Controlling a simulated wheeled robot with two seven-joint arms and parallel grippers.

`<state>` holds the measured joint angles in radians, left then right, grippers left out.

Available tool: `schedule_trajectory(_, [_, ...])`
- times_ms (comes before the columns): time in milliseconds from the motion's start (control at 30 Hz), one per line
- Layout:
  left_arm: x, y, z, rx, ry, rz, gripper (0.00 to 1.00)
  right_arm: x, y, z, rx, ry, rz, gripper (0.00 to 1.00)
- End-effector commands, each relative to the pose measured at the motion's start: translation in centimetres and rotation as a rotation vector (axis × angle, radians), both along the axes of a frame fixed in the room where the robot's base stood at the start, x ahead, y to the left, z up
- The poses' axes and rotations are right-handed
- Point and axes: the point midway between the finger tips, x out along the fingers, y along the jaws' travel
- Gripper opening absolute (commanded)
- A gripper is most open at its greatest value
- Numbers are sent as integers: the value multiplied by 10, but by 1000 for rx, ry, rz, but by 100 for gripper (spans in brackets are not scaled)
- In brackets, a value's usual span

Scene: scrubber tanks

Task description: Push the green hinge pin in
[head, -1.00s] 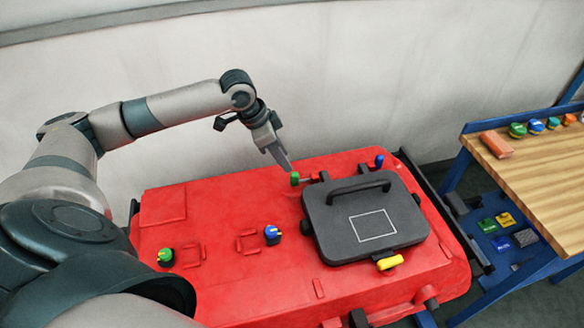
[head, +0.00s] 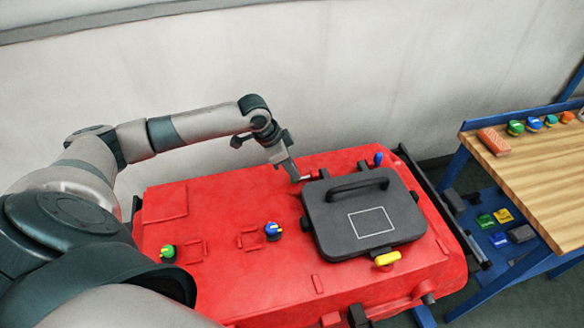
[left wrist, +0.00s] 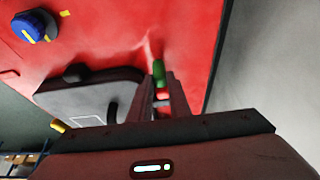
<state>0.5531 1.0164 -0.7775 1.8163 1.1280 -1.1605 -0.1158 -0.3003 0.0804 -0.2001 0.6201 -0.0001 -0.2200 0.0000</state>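The green hinge pin (left wrist: 158,72) shows in the left wrist view at the tips of my left gripper's two fingers. My left gripper (head: 297,181) is at the hinge on the back left corner of the dark grey lid (head: 330,225). In the head view the fingers hide the pin's green head. In the left wrist view (left wrist: 161,76) a gap shows between the fingers, with the green head in line with it. I cannot tell whether the fingers press on it. My right gripper is out of view.
The lid lies on the red tank (head: 220,280). A blue pin (head: 378,158) stands at the back right hinge, and a yellow latch (head: 388,258) is at the lid's front. A blue knob (head: 273,231) and a green knob (head: 168,252) are on the tank's left. A wooden bench (head: 540,180) stands at right.

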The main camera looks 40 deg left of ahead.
Motion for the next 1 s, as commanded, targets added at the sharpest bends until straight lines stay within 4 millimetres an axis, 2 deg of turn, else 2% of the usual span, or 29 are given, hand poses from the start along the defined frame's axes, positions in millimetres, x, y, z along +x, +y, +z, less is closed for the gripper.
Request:
schedule_trajectory(267, [2,-2,1,-1,0,0,0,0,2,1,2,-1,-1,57])
schedule_trajectory(600, [29,-25,2,-4,-2,0,0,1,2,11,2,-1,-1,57])
schedule_trajectory(900, [31,-26,2,-5,-5,0,0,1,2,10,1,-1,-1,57])
schedule_trajectory(933, [31,-26,2,-5,-5,0,22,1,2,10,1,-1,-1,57])
schedule_trajectory(1000, [31,-26,2,-5,-5,0,36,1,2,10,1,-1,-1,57])
